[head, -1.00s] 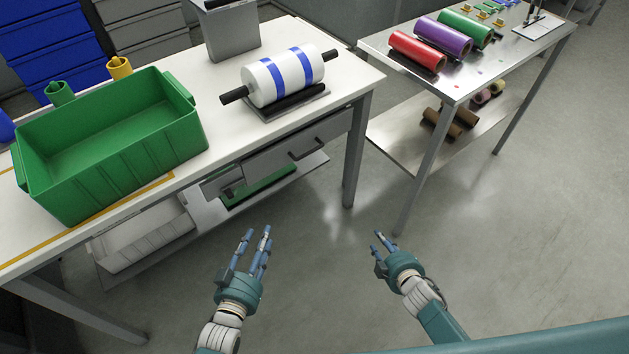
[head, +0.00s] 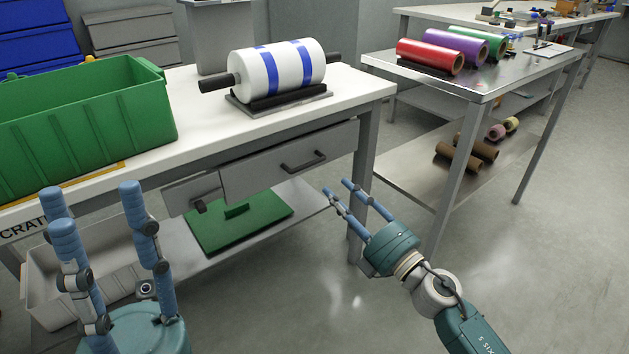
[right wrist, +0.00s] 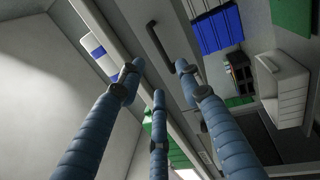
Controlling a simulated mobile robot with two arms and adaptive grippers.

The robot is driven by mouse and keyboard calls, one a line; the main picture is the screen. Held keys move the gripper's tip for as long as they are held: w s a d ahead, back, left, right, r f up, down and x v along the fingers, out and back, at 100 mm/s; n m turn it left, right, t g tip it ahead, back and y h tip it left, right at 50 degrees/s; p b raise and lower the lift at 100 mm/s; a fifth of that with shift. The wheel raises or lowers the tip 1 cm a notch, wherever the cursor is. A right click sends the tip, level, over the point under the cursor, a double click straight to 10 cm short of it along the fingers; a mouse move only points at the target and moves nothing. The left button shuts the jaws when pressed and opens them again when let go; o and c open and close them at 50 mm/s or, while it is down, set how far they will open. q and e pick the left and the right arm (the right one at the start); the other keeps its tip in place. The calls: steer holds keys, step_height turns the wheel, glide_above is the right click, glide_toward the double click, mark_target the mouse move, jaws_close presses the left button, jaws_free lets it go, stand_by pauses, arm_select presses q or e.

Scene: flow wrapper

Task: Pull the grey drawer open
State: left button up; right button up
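The grey drawer (head: 252,176) sits under the white tabletop in the head view, its front flush below the table edge. Its dark bar handle (head: 303,162) is on the front. My right gripper (head: 340,192) is open and empty, with fingers apart, in front of and below the right end of the drawer, not touching the handle. In the right wrist view, the handle (right wrist: 158,42) shows beyond my spread fingers (right wrist: 158,78). My left gripper (head: 93,205) is open and empty at the lower left, large and close to the camera, away from the drawer.
A green crate (head: 90,130) and a white roll with blue bands (head: 278,72) stand on the table (head: 372,91). A smaller grey unit (head: 190,194) adjoins the drawer's left. A metal table (head: 480,82) with coloured rolls stands right. Floor in front is clear.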

mark_target(309, 165)
steer(key=b+x, duration=0.1)
steer(key=x, duration=0.9)
jaws_close()
